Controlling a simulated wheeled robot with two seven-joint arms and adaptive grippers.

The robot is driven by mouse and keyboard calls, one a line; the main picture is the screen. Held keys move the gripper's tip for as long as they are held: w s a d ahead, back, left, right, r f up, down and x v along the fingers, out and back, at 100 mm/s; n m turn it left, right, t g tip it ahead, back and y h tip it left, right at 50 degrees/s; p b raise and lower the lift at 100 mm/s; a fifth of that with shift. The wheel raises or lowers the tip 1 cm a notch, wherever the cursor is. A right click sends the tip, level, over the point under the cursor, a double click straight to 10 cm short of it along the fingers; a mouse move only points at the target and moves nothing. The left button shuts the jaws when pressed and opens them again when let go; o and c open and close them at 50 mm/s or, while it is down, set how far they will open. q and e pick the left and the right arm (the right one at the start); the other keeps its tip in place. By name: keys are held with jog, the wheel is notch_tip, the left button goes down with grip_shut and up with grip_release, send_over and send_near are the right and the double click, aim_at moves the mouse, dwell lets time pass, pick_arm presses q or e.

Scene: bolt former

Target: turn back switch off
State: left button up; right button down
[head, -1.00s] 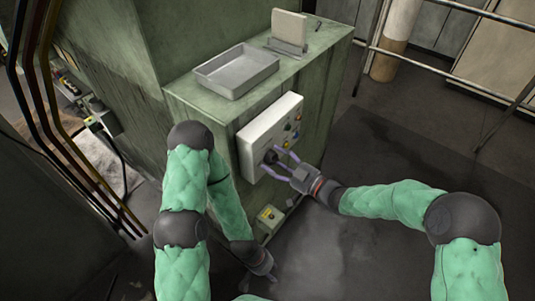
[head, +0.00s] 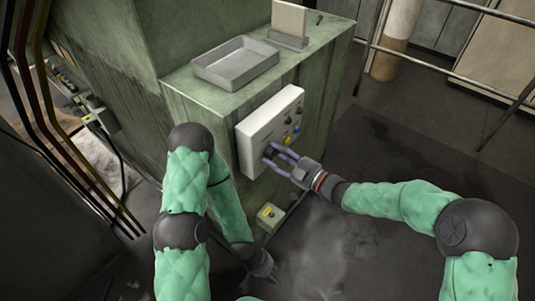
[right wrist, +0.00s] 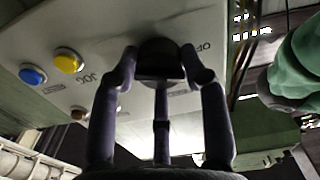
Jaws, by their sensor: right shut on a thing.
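The switch is a dark rotary knob on the white control box (head: 255,135); it shows best in the right wrist view as a dark knob (right wrist: 160,58) next to lettering that starts with "OF". My right gripper (head: 271,154) has its fingers around the knob and is shut on it; in the right wrist view its fingers (right wrist: 163,75) flank the knob on both sides. My left gripper (head: 264,275) hangs low beside the machine, pointing down, away from the box; its fingers are too small and dark to read.
Yellow (right wrist: 68,60) and blue (right wrist: 33,74) buttons sit on the panel beside the knob. A grey tray (head: 236,62) stands on the green machine's top. A small box with a yellow label (head: 268,214) is low on the machine's side.

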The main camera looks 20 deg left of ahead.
jog(key=shift+n+b, duration=2.3)
jog(key=shift+b, duration=0.55)
jog(key=c, duration=0.7)
grip_release()
